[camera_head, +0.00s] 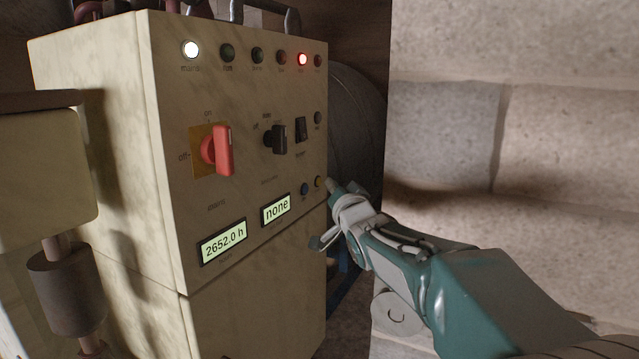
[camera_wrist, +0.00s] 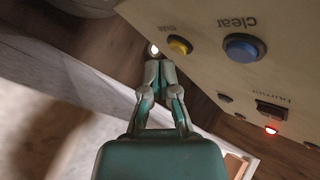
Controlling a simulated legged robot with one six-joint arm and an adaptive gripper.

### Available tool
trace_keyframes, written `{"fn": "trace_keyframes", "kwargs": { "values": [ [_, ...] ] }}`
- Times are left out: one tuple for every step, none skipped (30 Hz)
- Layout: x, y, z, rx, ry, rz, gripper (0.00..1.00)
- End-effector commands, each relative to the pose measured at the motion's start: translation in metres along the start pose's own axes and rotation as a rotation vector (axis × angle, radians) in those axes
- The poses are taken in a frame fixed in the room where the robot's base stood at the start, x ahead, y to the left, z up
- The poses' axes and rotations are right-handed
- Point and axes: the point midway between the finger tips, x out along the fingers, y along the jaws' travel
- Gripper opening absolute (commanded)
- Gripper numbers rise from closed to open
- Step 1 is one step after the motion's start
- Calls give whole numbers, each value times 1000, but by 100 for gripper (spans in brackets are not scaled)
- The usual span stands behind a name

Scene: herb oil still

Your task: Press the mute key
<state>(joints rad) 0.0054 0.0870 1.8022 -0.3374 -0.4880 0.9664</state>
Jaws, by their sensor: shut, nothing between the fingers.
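The mute key appears to be the small yellow round button (camera_head: 318,183) low on the right edge of the cream cabinet's front panel. It shows larger in the wrist view (camera_wrist: 180,45), with a short label beside it that is hard to read. My gripper (camera_head: 334,187) is shut and empty, just right of the yellow button in the head view. In the wrist view my gripper's closed fingertips (camera_wrist: 158,66) are below and left of the button, and a gap shows between them. I cannot tell the depth of that gap.
A blue button (camera_head: 304,189) labelled Clear sits beside the yellow one. The cream cabinet (camera_head: 170,240) also carries a red rotary switch (camera_head: 222,150), a black selector (camera_head: 276,139), a black rocker (camera_head: 301,129) and two displays. A stone wall (camera_head: 520,150) stands at the right.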

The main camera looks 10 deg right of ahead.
Motion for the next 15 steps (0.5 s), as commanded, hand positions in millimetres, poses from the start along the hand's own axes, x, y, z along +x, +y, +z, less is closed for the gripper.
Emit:
{"fn": "trace_keyframes", "kwargs": {
  "values": [
    [-1, 1, -1, 0, 0, 0, 0],
    [-2, 1, -1, 0, 0, 0, 0],
    [-2, 1, -1, 0, 0, 0, 0],
    [-2, 1, -1, 0, 0, 0, 0],
    [-2, 1, -1, 0, 0, -1, 0],
    [-2, 1, -1, 0, 0, -1, 0],
    [-2, 1, -1, 0, 0, -1, 0],
    [-2, 1, -1, 0, 0, -1, 0],
    [-2, 1, -1, 0, 0, -1, 0],
    [-2, 1, -2, 0, 0, -1, 0],
    [-3, 2, -2, 0, 1, 0, 0],
    [-5, 4, -4, 0, 2, 0, 0],
    [-7, 5, -6, -1, 2, 0, 0],
    [-9, 6, -7, -1, 2, 0, 0],
    [-11, 8, -9, 0, 3, 0, 0]
  ]
}}
